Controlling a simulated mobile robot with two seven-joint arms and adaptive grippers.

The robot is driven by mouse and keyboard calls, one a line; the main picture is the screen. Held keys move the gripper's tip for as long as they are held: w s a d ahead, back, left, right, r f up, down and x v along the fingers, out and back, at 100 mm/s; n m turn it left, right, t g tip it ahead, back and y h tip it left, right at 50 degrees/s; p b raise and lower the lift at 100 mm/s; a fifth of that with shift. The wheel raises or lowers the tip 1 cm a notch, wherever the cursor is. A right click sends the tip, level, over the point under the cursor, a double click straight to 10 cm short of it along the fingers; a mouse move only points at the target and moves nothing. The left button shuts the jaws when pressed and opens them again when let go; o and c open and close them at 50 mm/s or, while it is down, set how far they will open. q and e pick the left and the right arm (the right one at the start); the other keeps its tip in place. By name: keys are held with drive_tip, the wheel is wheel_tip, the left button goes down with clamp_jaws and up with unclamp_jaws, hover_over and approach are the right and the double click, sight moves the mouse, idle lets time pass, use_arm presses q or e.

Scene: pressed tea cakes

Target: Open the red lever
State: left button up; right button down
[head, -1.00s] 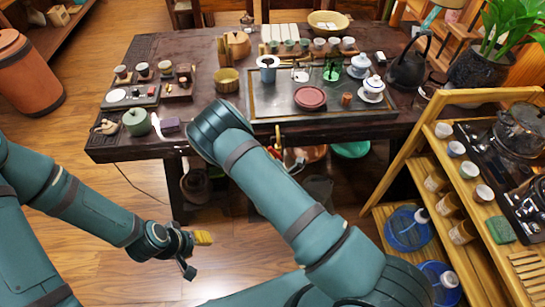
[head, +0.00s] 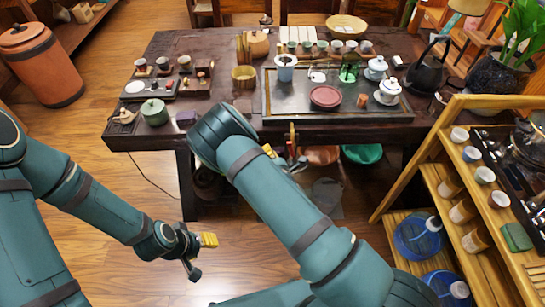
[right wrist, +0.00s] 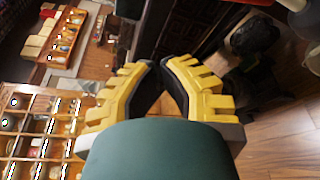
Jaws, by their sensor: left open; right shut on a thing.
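My left gripper (head: 204,255) is open and empty, above the wooden floor in front of the table. My right arm reaches to the table's front edge and hides most of the right gripper in the head view. Only a small yellow and red patch shows beside that arm, below the edge. In the right wrist view, the yellow fingers of my right gripper (right wrist: 160,65) come together at their tips. What lies between them is dark and cannot be made out. I cannot clearly pick out the red lever in either view.
The dark tea table (head: 215,45) carries a tray (head: 290,110) with a red round tea cake (head: 325,96), cups and pots. A wooden shelf rack (head: 425,150) stands close at the right. A green basin (head: 362,153) is under the table. The floor at front left is clear.

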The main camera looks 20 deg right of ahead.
drive_tip(key=s+d+p, duration=0.1)
drive_tip(key=s, duration=0.8)
drive_tip(key=shift+s+r, duration=0.3)
drive_tip(key=shift+r, duration=0.05)
drive_tip(key=shift+d, duration=0.1)
drive_tip(key=s+d+f+m+g+h, duration=0.25)
drive_tip(key=f+m+g, duration=0.3)
drive_tip(key=m, duration=0.35)
drive_tip(key=s+a+f+m+g+y, duration=0.2)
drive_tip(key=s+a+m+g, duration=0.3)
drive_tip(key=m, duration=0.6)
drive_tip(key=shift+s+a+m+g+y, duration=0.25)
drive_tip(key=shift+s+g+y, duration=0.2)
drive_tip(key=shift+s, duration=0.75)
drive_tip(key=c, duration=1.3)
unclamp_jaws()
drive_tip(key=s+a+r+m+g+y, duration=0.1)
drive_tip(key=r+m, duration=0.1)
drive_tip(key=s+a+r+m+g+y, duration=0.1)
drive_tip(key=s+a+m, duration=0.1)
drive_tip(key=m, duration=0.1)
drive_tip(key=shift+s+a+r+g+y, duration=0.15)
drive_tip(key=shift+s+r+g+y, duration=0.15)
drive_tip(key=shift+r+g, duration=0.1)
drive_tip(key=shift+c, duration=0.2)
drive_tip(key=o, duration=0.4)
drive_tip(key=shift+r, duration=0.1)
